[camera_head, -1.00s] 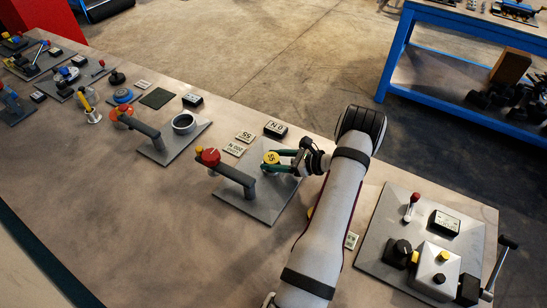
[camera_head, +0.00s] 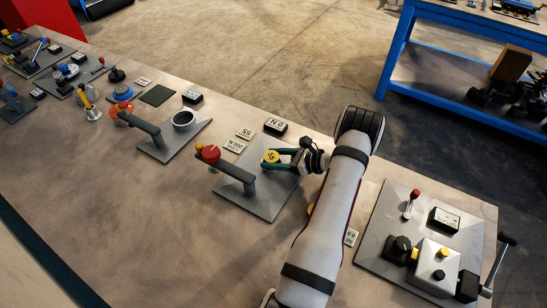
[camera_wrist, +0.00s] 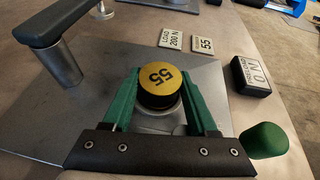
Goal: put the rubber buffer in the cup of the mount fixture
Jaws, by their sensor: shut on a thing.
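In the wrist view the buffer (camera_wrist: 157,83) stands between my green fingers, upright over a grey plate. My gripper (camera_head: 276,157) is shut on it; in the wrist view the gripper (camera_wrist: 158,92) has one finger on each side. I cannot tell whether the buffer's underside touches the plate. A dark-rimmed round cup (camera_head: 185,119) stands on another grey plate further left, apart from my gripper; I take it as the mount fixture's cup. It shows nothing inside.
A post with a dark arm and red knob (camera_head: 210,153) stands just left of my gripper. Tags and a readout showing 0 N (camera_head: 275,125) lie behind it. A dark-armed post (camera_head: 157,138) stands beside the cup. A crank device (camera_head: 437,262) is at the right.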

